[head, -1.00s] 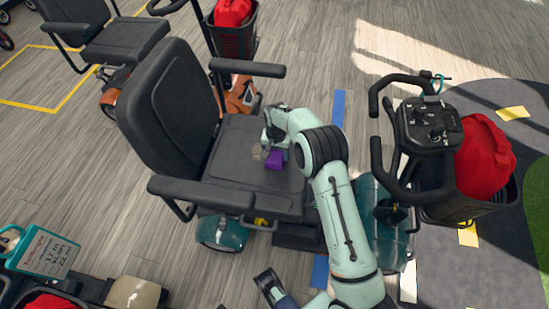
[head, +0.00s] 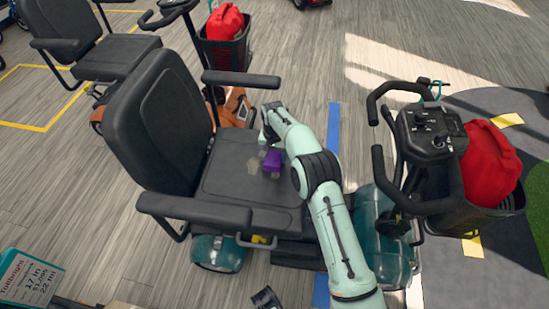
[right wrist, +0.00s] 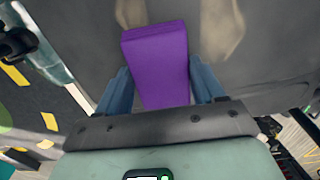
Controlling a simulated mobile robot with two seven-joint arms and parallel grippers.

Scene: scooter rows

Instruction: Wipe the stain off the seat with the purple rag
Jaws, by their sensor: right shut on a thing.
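The black scooter seat (head: 235,190) has a pale beige stain (head: 254,161) on its cushion. My right gripper (head: 271,147) is low over the seat and shut on the purple rag (head: 272,161). The rag is just right of the pale patch and seems to touch the cushion. In the right wrist view the rag (right wrist: 157,60) sits between the blue fingers, with pale stain marks (right wrist: 222,28) on both sides of it. What lies under the rag is hidden. A dark piece at the bottom edge may be my left gripper (head: 266,298); its jaws cannot be made out.
Black armrests flank the seat, one beyond (head: 242,79) and one nearer (head: 195,208). The handlebar column (head: 425,130) and a basket with a red bag (head: 488,165) stand at the right. Another scooter (head: 120,55) is at the upper left. A price sign (head: 30,279) is at the lower left.

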